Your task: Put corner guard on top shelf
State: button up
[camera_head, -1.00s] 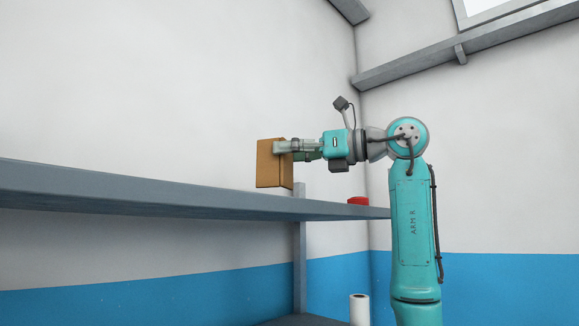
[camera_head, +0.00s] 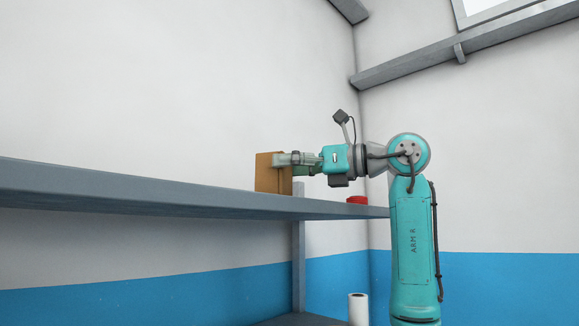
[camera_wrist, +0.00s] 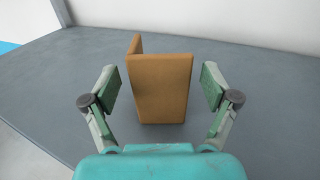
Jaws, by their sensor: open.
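The corner guard (camera_head: 268,173) is a tan, L-shaped piece standing upright on the grey top shelf (camera_head: 120,191). It also shows in the wrist view (camera_wrist: 160,88), where its foot appears to rest on the shelf surface (camera_wrist: 60,100). My gripper (camera_head: 283,160) is at the guard in the head view. In the wrist view my gripper (camera_wrist: 160,90) has its two green-padded fingers spread, one on each side of the guard, with clear gaps between pads and guard. The guard's lower edge is partly hidden by the shelf's front edge in the head view.
A red object (camera_head: 357,200) lies on the shelf to the right of the guard. A white roll (camera_head: 358,308) stands lower down, near a shelf post (camera_head: 298,240). The shelf is bare to the left of the guard. A white wall is behind.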

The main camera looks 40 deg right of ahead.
jog(key=shift+r, duration=0.15)
jog(key=v, duration=1.2)
dwell(0.3)
